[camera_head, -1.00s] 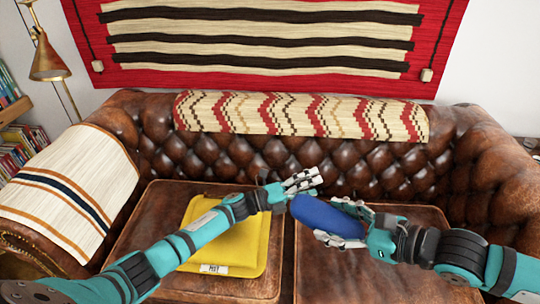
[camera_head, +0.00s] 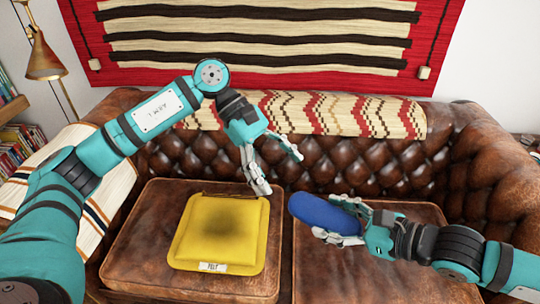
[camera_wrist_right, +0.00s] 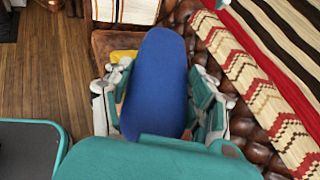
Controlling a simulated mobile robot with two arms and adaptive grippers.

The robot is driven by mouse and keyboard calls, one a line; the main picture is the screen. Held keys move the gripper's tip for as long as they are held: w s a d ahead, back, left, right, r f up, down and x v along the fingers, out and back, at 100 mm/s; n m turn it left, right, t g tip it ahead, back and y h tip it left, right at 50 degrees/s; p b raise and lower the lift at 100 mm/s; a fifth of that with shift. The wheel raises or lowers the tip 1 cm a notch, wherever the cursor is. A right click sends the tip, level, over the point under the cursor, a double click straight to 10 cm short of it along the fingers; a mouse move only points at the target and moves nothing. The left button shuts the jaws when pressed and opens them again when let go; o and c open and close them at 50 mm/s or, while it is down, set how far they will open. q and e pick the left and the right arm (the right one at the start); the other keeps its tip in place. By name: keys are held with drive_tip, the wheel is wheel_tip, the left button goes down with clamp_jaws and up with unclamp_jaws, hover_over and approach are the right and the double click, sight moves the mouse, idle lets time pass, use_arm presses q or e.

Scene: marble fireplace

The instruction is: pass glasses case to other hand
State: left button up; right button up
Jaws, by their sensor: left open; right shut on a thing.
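The blue glasses case (camera_head: 322,213) is an elongated, rounded shape held above the right seat of the sofa. My right gripper (camera_head: 342,220) is shut on it, with fingers on both sides. In the right wrist view the case (camera_wrist_right: 157,85) points away between the two fingers of the right gripper (camera_wrist_right: 160,102). My left gripper (camera_head: 278,172) is open and empty. It points downward, up and to the left of the case's free end, apart from it in the picture.
A brown leather sofa (camera_head: 150,265) fills the scene. A yellow cushion (camera_head: 190,240) lies on its left seat. A zigzag-patterned throw (camera_head: 350,114) covers the backrest, and a striped blanket (camera_head: 110,205) covers the left arm. A brass lamp (camera_head: 43,60) stands at left.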

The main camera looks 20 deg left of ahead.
sight(301, 198)
use_arm(q)
drive_tip(key=x, duration=0.8)
drive_tip(key=shift+d+f, duration=0.15)
drive_tip(key=shift+d, duration=0.15)
drive_tip(key=shift+c, duration=0.4)
drive_tip(key=c, duration=1.1)
drive_tip(key=shift+c, duration=0.5)
use_arm(e)
drive_tip(key=o, duration=1.3)
drive_tip(key=shift+c, duration=0.2)
drive_tip(key=shift+d+r, duration=0.1)
